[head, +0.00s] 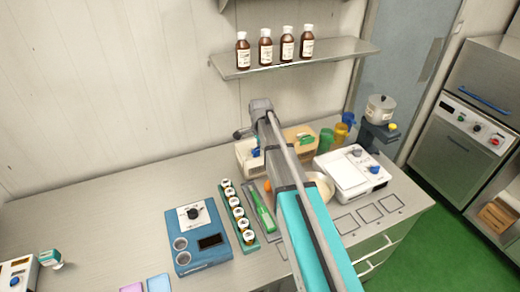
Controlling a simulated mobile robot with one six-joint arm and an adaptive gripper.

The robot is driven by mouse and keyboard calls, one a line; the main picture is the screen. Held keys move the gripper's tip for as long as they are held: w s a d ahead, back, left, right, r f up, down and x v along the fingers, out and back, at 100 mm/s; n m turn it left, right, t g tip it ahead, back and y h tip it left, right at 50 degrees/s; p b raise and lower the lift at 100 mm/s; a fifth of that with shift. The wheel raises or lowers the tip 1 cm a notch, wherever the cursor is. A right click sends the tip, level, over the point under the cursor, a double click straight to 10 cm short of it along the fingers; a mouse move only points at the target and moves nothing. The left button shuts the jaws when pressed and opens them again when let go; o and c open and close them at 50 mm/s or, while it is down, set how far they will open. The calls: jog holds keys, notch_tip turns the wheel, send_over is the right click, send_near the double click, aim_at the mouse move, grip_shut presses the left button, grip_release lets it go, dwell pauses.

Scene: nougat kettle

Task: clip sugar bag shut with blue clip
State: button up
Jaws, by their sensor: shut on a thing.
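A small blue piece, which looks like the blue clip (255,152), shows at the left edge of my arm, just over a pale box-like thing (245,161) on the counter. My gripper is at the wrist end of the arm, below the grey wrist joint; its fingers are mostly hidden behind the arm. It is shut on what looks like the blue clip. I cannot tell whether the pale thing is the sugar bag, or whether the clip touches it. A tan box or bag (296,146) with a green piece (306,140) on it stands to the right.
A blue device (197,238), a green rack of jars (238,216) and a green tool (262,208) lie left of the arm. A white scale (350,180), green cup (326,139) and pot (380,108) are right. A shelf (300,64) with bottles hangs above.

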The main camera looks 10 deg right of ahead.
jog(key=shift+f+b, duration=0.4)
dwell(1.1)
dwell(0.3)
jog(key=o, duration=0.9)
jog(key=o, duration=0.5)
jog(key=shift+r, duration=0.15)
jog(key=shift+r+p, duration=3.35)
jog(key=shift+p, duration=0.15)
